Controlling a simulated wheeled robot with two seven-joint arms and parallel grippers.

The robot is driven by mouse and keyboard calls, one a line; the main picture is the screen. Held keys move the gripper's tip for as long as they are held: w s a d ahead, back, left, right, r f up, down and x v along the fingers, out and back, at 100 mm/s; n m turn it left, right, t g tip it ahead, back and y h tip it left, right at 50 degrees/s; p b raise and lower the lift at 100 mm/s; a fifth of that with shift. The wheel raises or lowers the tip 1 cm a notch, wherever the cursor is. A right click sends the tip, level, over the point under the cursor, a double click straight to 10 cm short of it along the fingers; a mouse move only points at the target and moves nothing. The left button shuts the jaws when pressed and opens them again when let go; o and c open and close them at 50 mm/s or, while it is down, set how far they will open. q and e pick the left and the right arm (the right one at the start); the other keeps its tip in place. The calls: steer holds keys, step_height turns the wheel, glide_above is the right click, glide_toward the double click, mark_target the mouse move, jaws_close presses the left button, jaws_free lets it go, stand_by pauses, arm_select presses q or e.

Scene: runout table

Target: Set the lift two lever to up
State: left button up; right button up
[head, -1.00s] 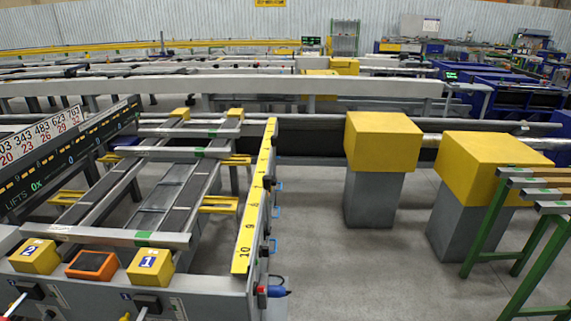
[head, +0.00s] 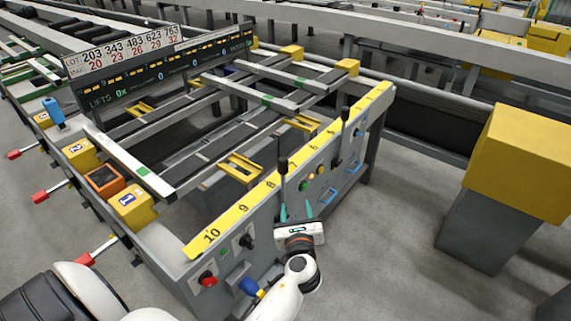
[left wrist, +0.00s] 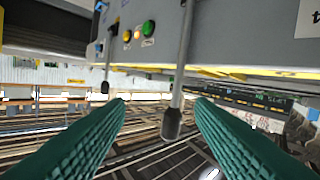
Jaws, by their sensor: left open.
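Two upright levers with black knobs stand on the grey side panel (head: 262,222). The near lever (head: 283,166) rises just beyond my left gripper (head: 296,209); the far lever (head: 345,117) is farther along. I cannot read which is lift two. My left gripper is open, its teal fingers apart and empty. In the left wrist view the picture is inverted: one lever's knob (left wrist: 171,124) hangs between the fingers (left wrist: 160,104), and the other lever (left wrist: 105,87) is smaller, farther left. I cannot tell whether the fingers touch the shaft. My right gripper is out of view.
Coloured buttons (head: 304,185) and blue handles (head: 327,197) sit on the panel beyond the gripper. A red knob (head: 208,280) is nearer. Red-tipped rods (head: 40,197) stick out by yellow blocks numbered 2 (head: 82,153) and 1 (head: 130,205).

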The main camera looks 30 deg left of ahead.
arm_select(q)
steer(key=y, duration=0.2)
glide_toward(283, 167)
steer(key=shift+m+t, duration=0.3)
steer(key=shift+m, duration=0.2)
steer(key=x, duration=1.1)
steer(key=shift+w+a+f, duration=0.15)
steer(key=shift+w+a, duration=0.05)
steer(key=shift+w, duration=0.05)
jaws_close()
